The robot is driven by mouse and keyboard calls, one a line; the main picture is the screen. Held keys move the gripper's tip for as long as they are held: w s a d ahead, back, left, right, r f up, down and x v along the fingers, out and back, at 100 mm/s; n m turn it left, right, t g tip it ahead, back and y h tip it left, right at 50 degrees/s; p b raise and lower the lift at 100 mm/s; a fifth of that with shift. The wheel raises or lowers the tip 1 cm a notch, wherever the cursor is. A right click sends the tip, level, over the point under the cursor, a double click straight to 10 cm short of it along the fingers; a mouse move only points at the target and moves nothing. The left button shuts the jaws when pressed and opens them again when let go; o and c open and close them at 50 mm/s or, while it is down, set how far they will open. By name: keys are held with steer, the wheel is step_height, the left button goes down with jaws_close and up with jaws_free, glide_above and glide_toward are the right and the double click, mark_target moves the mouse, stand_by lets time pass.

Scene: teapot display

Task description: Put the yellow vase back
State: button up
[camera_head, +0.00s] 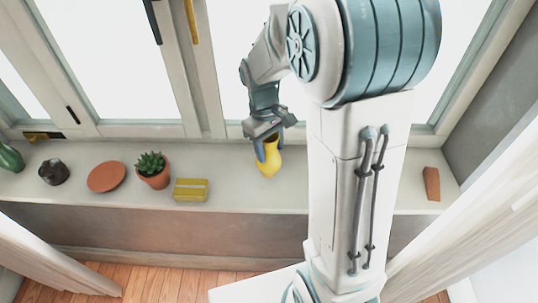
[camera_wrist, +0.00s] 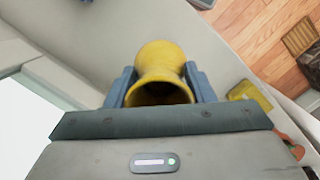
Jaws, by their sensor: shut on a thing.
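The yellow vase (camera_head: 268,164) is at the middle of the window sill (camera_head: 235,197) in the head view, between the fingers of my gripper (camera_head: 267,147). In the wrist view the yellow vase (camera_wrist: 162,62) shows its open mouth towards the camera. My gripper (camera_wrist: 163,88) is shut on it, with one blue finger on each side. The vase looks about upright. I cannot tell whether its base touches the sill.
Left of the vase on the sill are a yellow box (camera_head: 190,190), a potted succulent (camera_head: 153,170), a terracotta disc (camera_head: 106,177), a dark pot (camera_head: 54,172) and a green object (camera_head: 10,157). A terracotta block (camera_head: 431,184) stands far right. Window frames rise behind.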

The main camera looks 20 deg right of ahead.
steer(key=shift+f, duration=2.05)
steer(key=shift+f, duration=0.1)
steer(key=o, duration=1.2)
steer(key=shift+c, duration=0.2)
steer(key=r, duration=0.4)
steer(key=w+r, duration=0.1)
steer(key=r, duration=0.3)
steer(key=a+r, duration=0.1)
steer(key=r, duration=0.3)
steer(key=shift+w, duration=0.25)
steer(key=m+t, duration=0.2)
glide_toward(269, 158)
step_height(269, 158, up, 2)
steer(key=s, duration=0.3)
steer(key=s+d+f+m+t, duration=0.1)
steer(key=s+m+t, duration=0.1)
steer(key=s, duration=0.6)
steer(key=shift+s+m+t+y, duration=0.3)
steer(key=shift+s+m+y, duration=0.1)
steer(key=shift+m, duration=0.3)
